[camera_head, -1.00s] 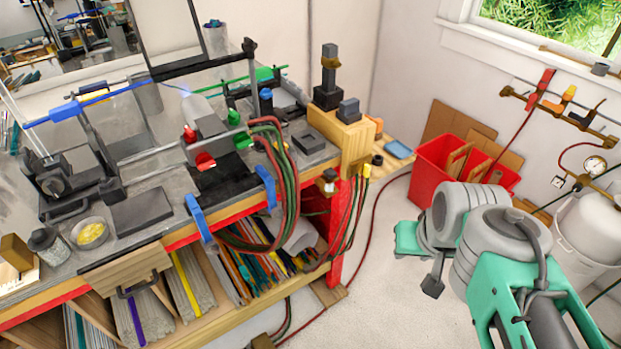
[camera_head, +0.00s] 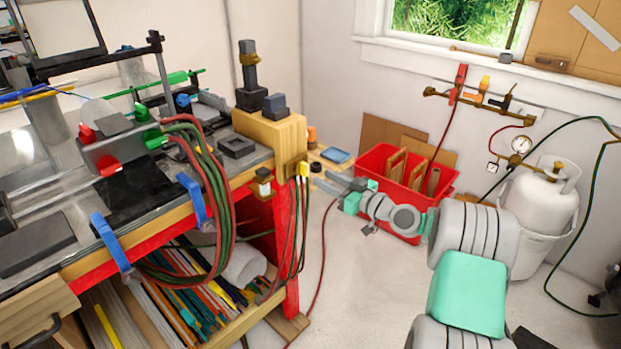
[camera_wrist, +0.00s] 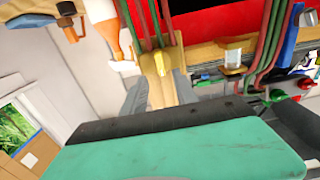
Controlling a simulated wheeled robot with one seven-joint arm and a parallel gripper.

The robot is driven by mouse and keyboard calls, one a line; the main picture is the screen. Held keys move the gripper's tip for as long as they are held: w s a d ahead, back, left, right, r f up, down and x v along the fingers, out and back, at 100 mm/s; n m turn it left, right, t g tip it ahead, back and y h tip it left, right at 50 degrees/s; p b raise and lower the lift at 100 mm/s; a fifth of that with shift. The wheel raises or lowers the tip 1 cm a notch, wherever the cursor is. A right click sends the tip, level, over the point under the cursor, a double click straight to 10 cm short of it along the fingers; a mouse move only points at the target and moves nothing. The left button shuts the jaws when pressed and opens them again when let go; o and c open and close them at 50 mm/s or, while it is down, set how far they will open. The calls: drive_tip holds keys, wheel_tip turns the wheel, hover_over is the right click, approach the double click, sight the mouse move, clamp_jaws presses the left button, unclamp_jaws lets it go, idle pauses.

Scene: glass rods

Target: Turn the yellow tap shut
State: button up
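The yellow tap handle (camera_head: 304,170) shows small at the right front corner of the workbench, beside a brass fitting with red and green hoses hanging below. In the wrist view a yellow fitting (camera_wrist: 157,68) with these hoses lies ahead, between my finger directions. My gripper (camera_head: 332,184) is just right of the tap in the head view, its grey fingers pointing left toward the bench. In the wrist view my gripper (camera_wrist: 160,96) is open, with a clear gap between its fingers. I see no contact with the tap; the exact distance and handle angle are unclear.
Another brass tap with a dark top (camera_head: 262,182) sits left on the bench front. Looped hoses (camera_head: 222,200) hang beside a blue clamp (camera_head: 192,200). A red bin (camera_head: 386,168) stands behind my arm. A wall manifold (camera_head: 475,98) has red, orange and black handles.

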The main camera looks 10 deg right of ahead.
sight(307, 170)
drive_tip(key=p+x, duration=0.1)
drive_tip(key=x, duration=0.5)
drive_tip(key=shift+w+a, duration=0.1)
drive_tip(key=shift+a, duration=0.05)
drive_tip(key=shift+c, duration=0.5)
clamp_jaws()
